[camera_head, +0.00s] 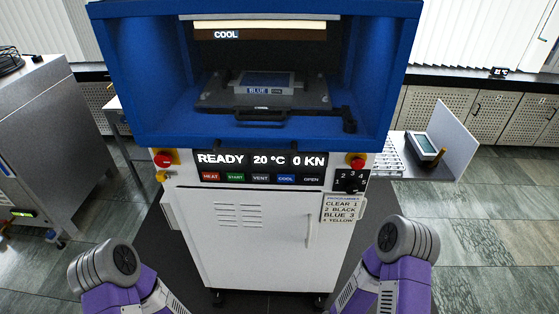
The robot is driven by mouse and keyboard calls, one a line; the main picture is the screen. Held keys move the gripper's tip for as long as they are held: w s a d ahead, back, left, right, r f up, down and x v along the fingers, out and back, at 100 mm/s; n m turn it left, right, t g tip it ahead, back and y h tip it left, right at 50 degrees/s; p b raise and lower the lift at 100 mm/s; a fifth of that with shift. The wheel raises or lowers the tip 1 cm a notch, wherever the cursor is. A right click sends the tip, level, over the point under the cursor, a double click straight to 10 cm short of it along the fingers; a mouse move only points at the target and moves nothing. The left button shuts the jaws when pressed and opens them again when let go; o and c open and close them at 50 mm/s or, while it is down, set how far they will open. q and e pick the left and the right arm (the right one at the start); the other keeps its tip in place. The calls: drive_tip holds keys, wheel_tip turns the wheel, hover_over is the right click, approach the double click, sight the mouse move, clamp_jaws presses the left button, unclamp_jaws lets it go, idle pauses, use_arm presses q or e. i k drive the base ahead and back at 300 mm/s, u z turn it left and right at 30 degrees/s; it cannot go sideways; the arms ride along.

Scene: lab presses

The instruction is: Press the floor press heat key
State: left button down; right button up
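The floor press (258,262) stands straight ahead, with a white cabinet below and a blue open chamber above. Its red heat key (211,177), labelled HEAT, is the leftmost in a row under the display (262,160). The display reads READY, 20 °C, 0 KN. To its right are the START (236,177), VENT (261,178), COOL (286,179) and OPEN (311,180) keys. Parts of both my arms show at the bottom left and bottom right, but neither gripper is in view. Nothing covers the heat key.
Red knobs (164,158) (357,161) flank the panel. A numbered dial (350,182) and programme card (342,207) are at right. A tray labelled BLUE (264,90) sits inside the chamber. A side shelf (395,160) juts right; a steel cabinet (38,135) stands left.

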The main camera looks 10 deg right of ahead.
sight(207, 176)
drive_tip(key=z, duration=1.2)
drive_tip(key=k, duration=0.5)
drive_tip(key=u, duration=0.9)
